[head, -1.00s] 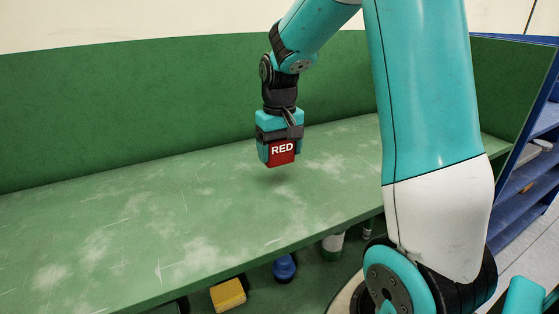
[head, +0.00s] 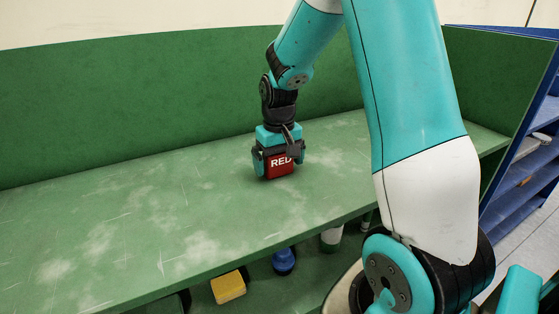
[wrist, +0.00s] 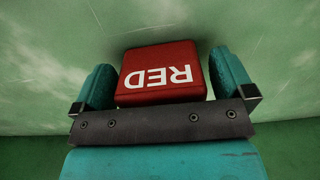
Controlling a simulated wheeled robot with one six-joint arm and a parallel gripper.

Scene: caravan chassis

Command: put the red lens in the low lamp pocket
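The red lens (head: 279,167) is a red block marked RED in white. It sits between the two teal fingers of my gripper (head: 279,164), low over the green bench top (head: 130,205). I cannot make out the low lamp pocket in either view.
Under the bench's front edge are a yellow block (head: 229,287), a blue object (head: 284,261) and a white cylinder (head: 331,238). A green back panel (head: 130,110) stands behind the bench. Blue shelving (head: 520,180) is at the right. The left bench top is clear.

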